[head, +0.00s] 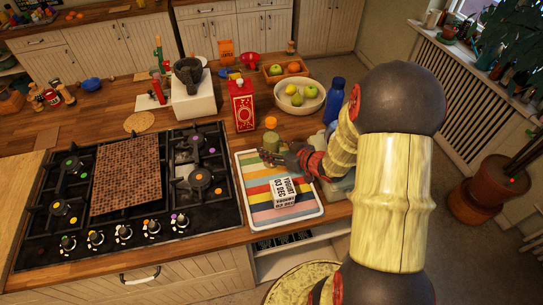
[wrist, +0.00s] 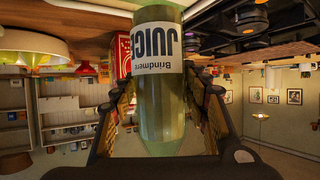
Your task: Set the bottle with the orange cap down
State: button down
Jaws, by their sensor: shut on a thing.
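The bottle with the orange cap (head: 271,122) is held by my gripper (head: 272,157) at the back of a striped tray. In the head view its green body shows just below the cap, and the gripper hides its lower part. In the wrist view, which is upside down, the green bottle (wrist: 163,95) stands between the two fingers, with a white juice label near its base. The bottle looks upright. My gripper is shut on it. I cannot tell whether its base touches the surface below.
The striped tray (head: 307,208) carries a white package labelled yogurt (head: 284,190). A red carton (head: 243,104), a fruit bowl (head: 300,103) and a blue bottle (head: 334,101) stand behind. The gas hob (head: 120,232) lies to the left.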

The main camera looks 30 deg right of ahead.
jog(key=w+f, duration=0.1)
jog(key=d+f, duration=0.1)
jog(key=w+f, duration=0.1)
jog(key=shift+w+d+f+b, duration=0.1)
jog(key=shift+w+d+b, duration=0.15)
jog(key=shift+w+b, duration=0.05)
jog(key=shift+w+f+b, duration=0.1)
jog(key=shift+f+b, duration=0.2)
jog(key=shift+f, duration=1.35)
jog(key=shift+f, duration=0.15)
jog(key=c, duration=1)
grip_release()
jog(key=shift+o, duration=0.2)
